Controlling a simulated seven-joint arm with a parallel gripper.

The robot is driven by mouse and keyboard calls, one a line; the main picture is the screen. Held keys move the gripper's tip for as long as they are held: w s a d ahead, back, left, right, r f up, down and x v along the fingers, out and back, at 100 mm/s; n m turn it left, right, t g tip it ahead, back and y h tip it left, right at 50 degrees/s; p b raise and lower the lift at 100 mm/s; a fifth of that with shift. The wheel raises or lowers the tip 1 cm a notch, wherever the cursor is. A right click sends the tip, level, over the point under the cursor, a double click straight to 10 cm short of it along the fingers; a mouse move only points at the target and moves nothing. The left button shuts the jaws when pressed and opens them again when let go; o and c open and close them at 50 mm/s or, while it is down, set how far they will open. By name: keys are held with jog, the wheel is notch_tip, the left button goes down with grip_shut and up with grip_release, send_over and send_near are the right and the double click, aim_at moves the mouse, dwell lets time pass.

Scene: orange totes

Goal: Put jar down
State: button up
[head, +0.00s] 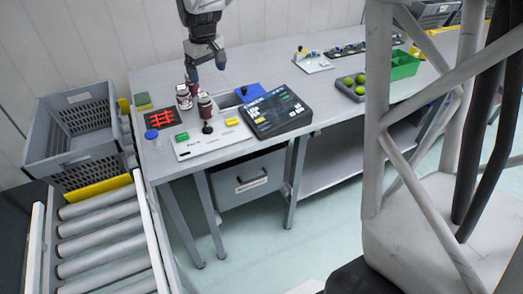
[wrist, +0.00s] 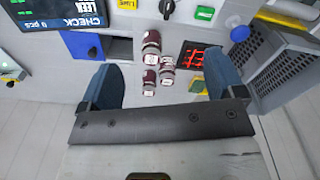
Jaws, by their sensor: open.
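Three dark red jars with pale labels stand close together on the grey bench: one at the left (head: 184,98), one at the right (head: 205,106) and one partly hidden behind (head: 191,83). In the wrist view they appear as an upper jar (wrist: 151,46), a middle jar (wrist: 166,72) and a lower jar (wrist: 149,82). My gripper (head: 207,68) is above and behind them in the head view. Its blue fingers are spread wide in the wrist view (wrist: 163,68), with nothing held between them. I cannot tell which jar the task means.
A tilted screen (head: 276,112) and a blue bin (head: 250,92) are to the right. A grey crate (head: 75,125) stands left.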

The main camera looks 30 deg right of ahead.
jog(key=s+m+t, duration=0.1)
jog(key=s+m, duration=0.2)
jog(key=s, duration=3.3)
jog(key=shift+s+a+m+t, duration=0.3)
jog(key=shift+s+m+t, duration=0.05)
jog(key=shift+m+t, duration=0.05)
